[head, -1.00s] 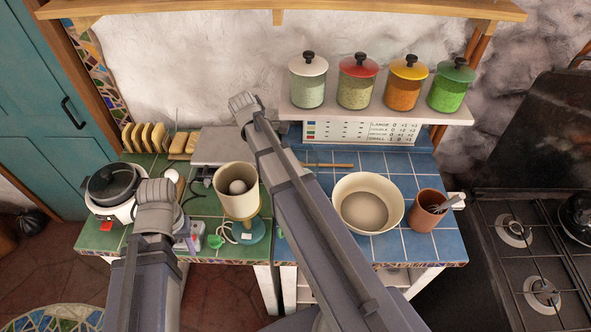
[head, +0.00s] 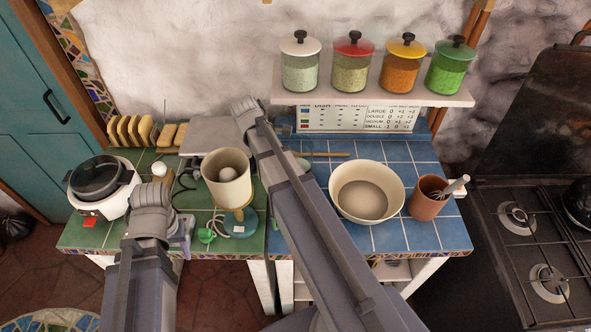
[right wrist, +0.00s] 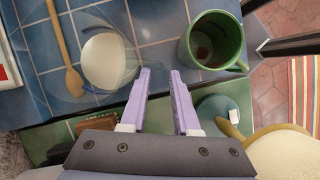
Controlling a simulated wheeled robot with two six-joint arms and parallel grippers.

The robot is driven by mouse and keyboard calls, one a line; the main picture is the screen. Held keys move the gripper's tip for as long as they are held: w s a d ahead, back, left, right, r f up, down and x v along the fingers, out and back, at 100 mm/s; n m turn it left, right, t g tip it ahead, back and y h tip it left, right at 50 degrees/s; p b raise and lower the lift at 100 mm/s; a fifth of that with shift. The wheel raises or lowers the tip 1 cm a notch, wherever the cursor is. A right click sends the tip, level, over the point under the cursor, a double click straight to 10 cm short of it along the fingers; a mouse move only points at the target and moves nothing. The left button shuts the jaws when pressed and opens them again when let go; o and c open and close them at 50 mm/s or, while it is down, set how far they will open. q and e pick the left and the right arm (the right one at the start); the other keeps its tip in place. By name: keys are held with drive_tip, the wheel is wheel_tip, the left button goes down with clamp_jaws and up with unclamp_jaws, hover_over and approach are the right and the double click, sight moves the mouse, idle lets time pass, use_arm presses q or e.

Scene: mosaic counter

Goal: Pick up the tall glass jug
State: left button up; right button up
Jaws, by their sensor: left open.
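A clear glass vessel (right wrist: 108,62), which looks like the tall glass jug seen from above, stands on the blue tiles in the right wrist view. It has a pale round base. My right gripper (right wrist: 161,72) is open with nothing between its lilac fingers; the left fingertip in the picture overlaps the vessel's edge, and I cannot tell if they touch. In the head view I cannot make out the jug, and my right arm hides the counter middle. My left gripper (head: 181,238) is open and low over the green tiles at the counter's front, partly hidden by its arm.
A green mug (right wrist: 212,40) stands beside the right fingers, and a wooden spoon (right wrist: 66,52) lies beyond the vessel. A cream canister (head: 227,178), a cream bowl (head: 366,191) and a terracotta pot (head: 428,198) crowd the counter. The jar shelf (head: 375,94) overhangs the back.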

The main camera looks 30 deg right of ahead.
drive_tip(key=shift+b+x, duration=2.4)
drive_tip(key=shift+x, duration=0.2)
drive_tip(key=shift+w+d, duration=0.1)
drive_tip(key=shift+d, duration=0.1)
drive_tip(key=shift+r, duration=0.1)
drive_tip(key=shift+c, duration=0.3)
clamp_jaws()
